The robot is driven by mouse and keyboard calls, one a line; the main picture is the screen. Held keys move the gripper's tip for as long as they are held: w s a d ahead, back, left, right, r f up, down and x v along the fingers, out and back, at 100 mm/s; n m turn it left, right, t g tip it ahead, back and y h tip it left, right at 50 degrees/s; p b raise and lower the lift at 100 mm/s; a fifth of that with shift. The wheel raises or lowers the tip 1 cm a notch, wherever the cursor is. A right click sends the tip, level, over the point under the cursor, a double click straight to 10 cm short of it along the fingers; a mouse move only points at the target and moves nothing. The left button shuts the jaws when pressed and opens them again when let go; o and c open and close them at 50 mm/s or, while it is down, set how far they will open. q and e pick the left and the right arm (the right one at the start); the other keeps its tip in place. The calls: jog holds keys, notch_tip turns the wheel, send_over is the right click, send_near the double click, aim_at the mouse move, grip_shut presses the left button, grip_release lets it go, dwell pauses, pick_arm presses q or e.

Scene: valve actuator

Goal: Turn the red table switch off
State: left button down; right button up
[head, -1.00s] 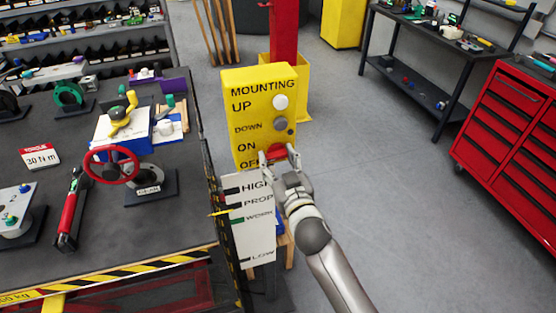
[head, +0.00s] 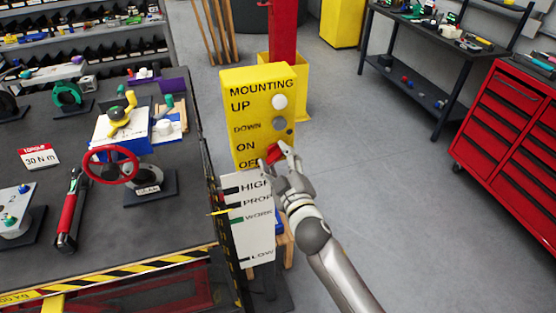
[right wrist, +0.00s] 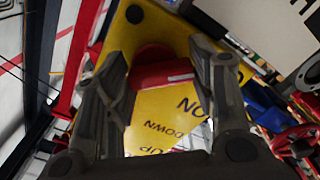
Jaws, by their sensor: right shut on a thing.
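The red table switch (head: 272,153) is on the lower part of the yellow control box (head: 248,112), beside the printed words ON and OFF. My right gripper (head: 279,155) is at the switch, with its fingers shut on the red handle. In the right wrist view the red handle (right wrist: 163,75) lies between the two fingers, in front of the yellow face. Its exact pointing direction is partly hidden by the fingers. My left gripper is not in view.
A white button (head: 280,102) and a grey button (head: 280,123) sit above the switch. A white height label panel (head: 248,235) hangs below the box. The dark workbench (head: 95,245) with a red handwheel (head: 111,165) is at left. Open floor lies to the right.

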jog(key=shift+f, duration=0.1)
dwell(0.3)
jog(key=o, duration=1)
jog(key=v, duration=1.2)
